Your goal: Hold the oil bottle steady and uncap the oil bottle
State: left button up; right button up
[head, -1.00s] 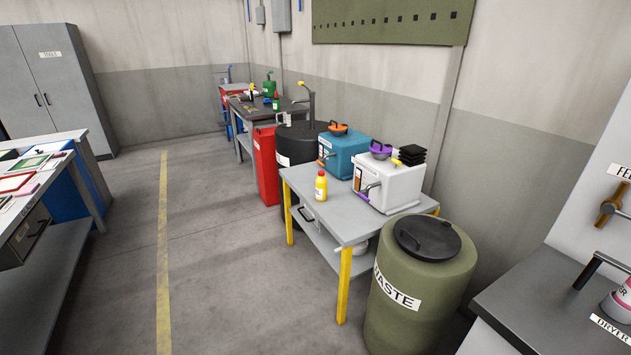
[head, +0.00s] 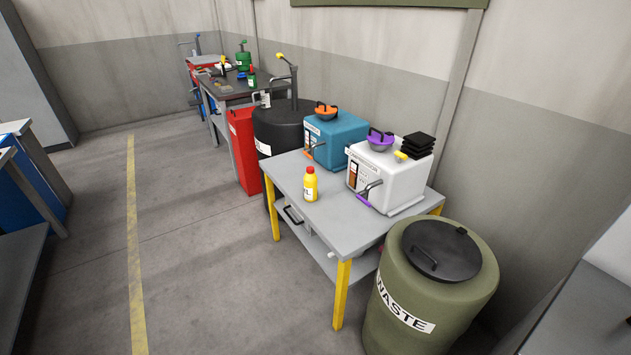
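The oil bottle, a small yellow bottle (head: 311,187) with a red cap (head: 310,170) and a pale label, stands upright on the grey top of a table with yellow legs (head: 345,232). The cap is on the bottle. It stands near the table's front left edge, in front of the teal box. Neither of my grippers is in the head view, and nothing touches the bottle.
A teal box (head: 341,143) and a white box (head: 400,178) with a spout stand at the table's back. A green waste drum (head: 392,322) stands close at the table's right end. Floor (head: 205,270) left of the table is clear.

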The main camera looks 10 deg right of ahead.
aim_at(310, 179)
jog(key=i+z, duration=0.2)
jog(key=i, duration=0.2)
jog(key=i+j+z, duration=0.15)
jog(key=i, duration=0.25)
